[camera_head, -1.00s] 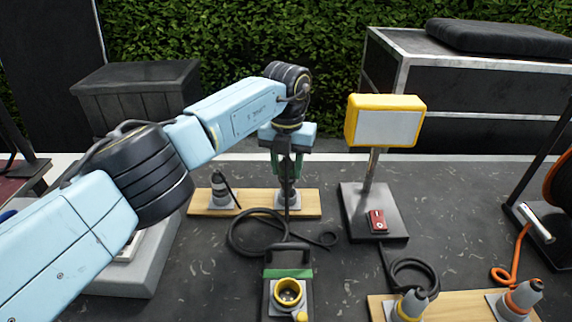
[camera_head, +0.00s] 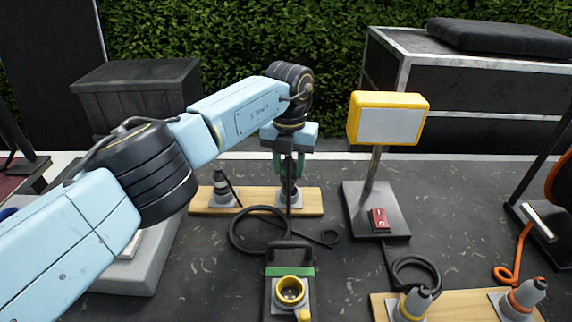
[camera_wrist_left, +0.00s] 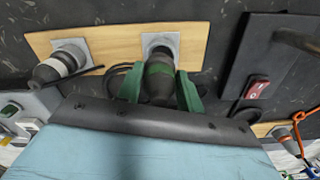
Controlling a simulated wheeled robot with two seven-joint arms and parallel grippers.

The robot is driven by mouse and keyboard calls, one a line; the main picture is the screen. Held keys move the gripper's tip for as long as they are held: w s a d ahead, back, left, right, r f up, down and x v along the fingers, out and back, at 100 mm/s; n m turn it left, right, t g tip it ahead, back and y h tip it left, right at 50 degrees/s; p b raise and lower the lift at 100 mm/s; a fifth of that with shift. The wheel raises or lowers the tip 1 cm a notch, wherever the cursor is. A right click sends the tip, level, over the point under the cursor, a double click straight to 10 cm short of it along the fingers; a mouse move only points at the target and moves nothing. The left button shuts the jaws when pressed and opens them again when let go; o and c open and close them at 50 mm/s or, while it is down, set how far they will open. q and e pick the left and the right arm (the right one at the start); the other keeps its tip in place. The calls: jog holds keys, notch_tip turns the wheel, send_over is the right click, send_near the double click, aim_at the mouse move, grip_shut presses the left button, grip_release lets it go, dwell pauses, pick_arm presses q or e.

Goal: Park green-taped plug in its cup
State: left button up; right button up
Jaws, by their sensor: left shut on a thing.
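My left gripper (camera_head: 288,168) reaches down over the right end of the back wooden board (camera_head: 250,207). In the left wrist view its green fingers (camera_wrist_left: 160,88) are shut around the dark plug with green tape (camera_wrist_left: 158,70). The plug stands at the grey square cup base (camera_wrist_left: 155,40) on the board. Whether it is fully seated in the cup I cannot tell, because the fingers and plug hide the opening. My right gripper does not show.
A white-banded plug (camera_head: 221,188) stands in the board's left cup. A lamp (camera_head: 386,120) with a red switch stands to the right. A green-striped box with a yellow socket (camera_head: 291,292) sits in front, with cable loops (camera_head: 250,235) behind it. Yellow- and orange-banded plugs (camera_head: 520,300) stand front right.

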pick_arm(q)
jog(key=shift+f, duration=0.3)
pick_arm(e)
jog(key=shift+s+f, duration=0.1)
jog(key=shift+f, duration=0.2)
